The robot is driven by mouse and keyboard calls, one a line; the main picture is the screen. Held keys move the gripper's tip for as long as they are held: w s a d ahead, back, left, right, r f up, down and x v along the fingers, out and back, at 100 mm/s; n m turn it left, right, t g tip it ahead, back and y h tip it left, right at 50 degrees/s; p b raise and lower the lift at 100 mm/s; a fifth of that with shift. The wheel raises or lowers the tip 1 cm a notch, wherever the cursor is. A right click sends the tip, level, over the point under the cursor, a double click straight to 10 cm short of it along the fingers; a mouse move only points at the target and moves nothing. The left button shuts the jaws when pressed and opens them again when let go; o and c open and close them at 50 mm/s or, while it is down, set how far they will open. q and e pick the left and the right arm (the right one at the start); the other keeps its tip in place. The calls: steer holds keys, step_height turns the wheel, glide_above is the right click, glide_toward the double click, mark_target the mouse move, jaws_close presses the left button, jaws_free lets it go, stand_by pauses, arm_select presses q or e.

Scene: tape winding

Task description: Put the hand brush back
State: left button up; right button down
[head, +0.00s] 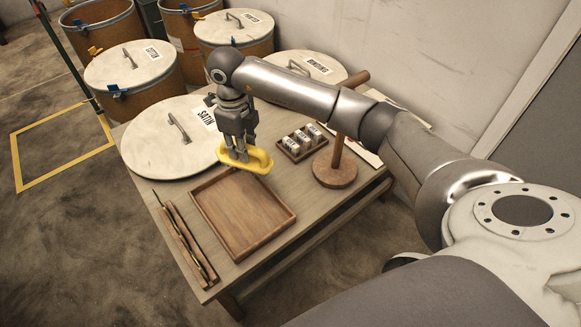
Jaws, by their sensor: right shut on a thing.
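A yellow, elongated piece (259,161), apparently the hand brush, is between the fingers of my right gripper (242,149). Its bristles cannot be made out. The gripper points down and is shut on it, near the far edge of the wooden tray (243,216). The piece seems to be above the table, but its exact height cannot be told. The tray is empty. My left gripper is not in view.
A large round lid (160,150) lies left of the gripper. A narrow wooden rack (186,245) is at the table's left edge. A small block holder (301,141) and a wooden post stand (336,171) are to the right. Lidded drums (129,65) stand behind.

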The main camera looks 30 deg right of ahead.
steer(key=w+m+b, duration=0.1)
steer(key=m, duration=0.1)
steer(key=w+m+b, duration=0.1)
steer(key=m, duration=0.1)
steer(key=shift+w+f+m, duration=0.15)
steer(key=shift+w+m, duration=0.3)
steer(key=shift+m, duration=0.25)
steer(key=shift+d, duration=0.1)
steer(key=s+d+f+b, duration=0.1)
steer(key=s+d+f, duration=0.1)
steer(key=d+f, duration=0.1)
steer(key=s+d+f+b, duration=0.1)
steer(key=s+d+f, duration=0.2)
steer(key=d+f, duration=0.1)
steer(key=s+d+f, duration=0.2)
steer(key=d+f, duration=0.2)
steer(key=f, duration=0.1)
steer(key=shift+s+d+b, duration=0.2)
steer(key=shift+d+b, duration=0.05)
steer(key=shift+b, duration=0.15)
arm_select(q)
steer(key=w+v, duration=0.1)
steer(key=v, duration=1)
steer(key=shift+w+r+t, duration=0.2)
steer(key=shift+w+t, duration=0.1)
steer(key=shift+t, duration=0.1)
arm_select(e)
steer(key=shift+w+f, duration=0.1)
steer(key=shift+f, duration=0.25)
